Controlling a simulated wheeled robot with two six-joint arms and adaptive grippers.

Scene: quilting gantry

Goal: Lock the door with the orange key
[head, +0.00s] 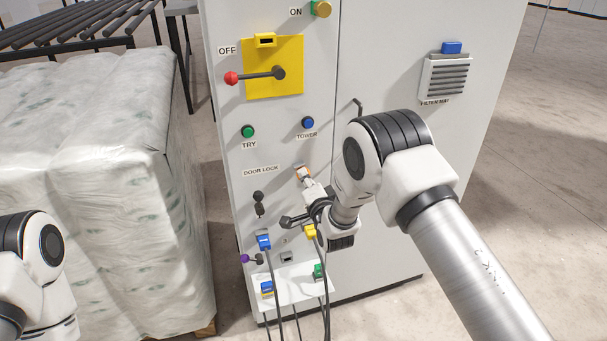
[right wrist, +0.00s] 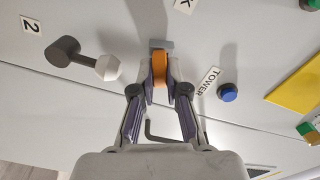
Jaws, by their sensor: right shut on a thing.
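In the right wrist view the orange key (right wrist: 159,68) sits between the fingertips (right wrist: 160,80). Its far end meets a small grey block (right wrist: 160,44) at the cabinet face, which looks like the lock. How deep the key is in it cannot be told. My left arm shows at the lower left of the head view; its gripper is out of sight.
A dark lever with a white knob (right wrist: 106,68) stands close beside my right gripper. Cabled plugs, including a blue one (head: 264,241), are below. The TOWER button (head: 308,123) and red-knobbed OFF handle (head: 232,78) are above. A wrapped pallet load (head: 95,170) stands left.

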